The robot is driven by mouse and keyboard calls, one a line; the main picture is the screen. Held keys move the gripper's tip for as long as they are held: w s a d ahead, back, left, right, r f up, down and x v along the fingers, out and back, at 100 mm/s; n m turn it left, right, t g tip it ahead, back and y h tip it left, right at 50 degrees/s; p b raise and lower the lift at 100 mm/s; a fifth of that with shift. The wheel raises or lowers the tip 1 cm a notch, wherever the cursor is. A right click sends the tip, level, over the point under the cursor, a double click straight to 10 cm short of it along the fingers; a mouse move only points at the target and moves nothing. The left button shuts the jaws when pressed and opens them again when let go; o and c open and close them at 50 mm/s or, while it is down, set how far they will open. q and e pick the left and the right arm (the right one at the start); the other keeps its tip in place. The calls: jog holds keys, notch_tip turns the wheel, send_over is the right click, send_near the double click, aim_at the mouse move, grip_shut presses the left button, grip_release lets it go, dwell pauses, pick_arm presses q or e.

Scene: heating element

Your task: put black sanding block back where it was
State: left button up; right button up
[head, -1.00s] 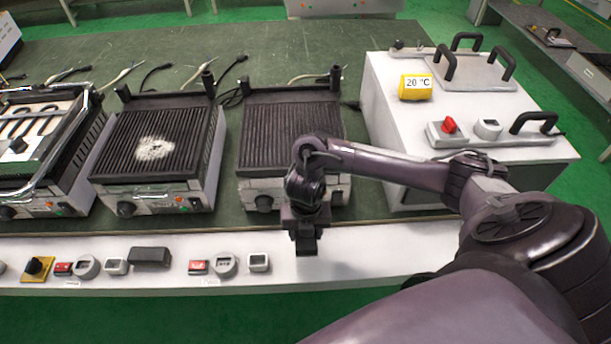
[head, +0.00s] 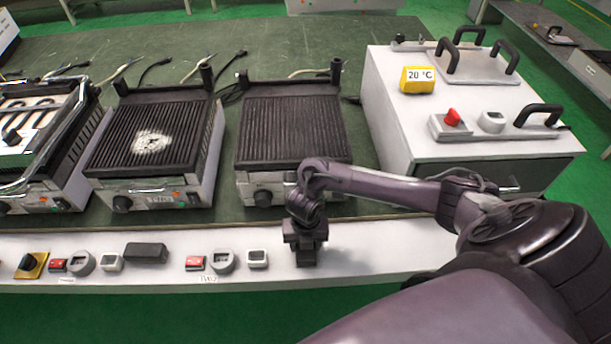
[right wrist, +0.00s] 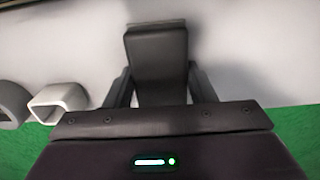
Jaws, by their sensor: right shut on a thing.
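My right gripper (head: 306,246) is shut on a black block, which I take to be the sanding block (right wrist: 158,55). In the right wrist view the block stands between the two dark fingers, its far end sticking out over the pale surface. In the head view the gripper points down over the white front ledge (head: 380,252), right of the small gauges. I cannot tell whether the block touches the ledge. My left gripper is not in view.
Another dark block (head: 146,253) lies on the ledge among gauges and switches. Behind stand two black ribbed grills (head: 157,135) (head: 292,130), one with a white patch. A white box (head: 400,130) with handles stands at right. The ledge right of my gripper is clear.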

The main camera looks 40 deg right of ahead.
jog(key=o, duration=1)
jog(key=shift+f, duration=0.1)
jog(key=shift+c, duration=0.2)
notch_tip(320, 180, up, 12)
jog(key=p, duration=0.4)
jog(key=shift+r, duration=0.2)
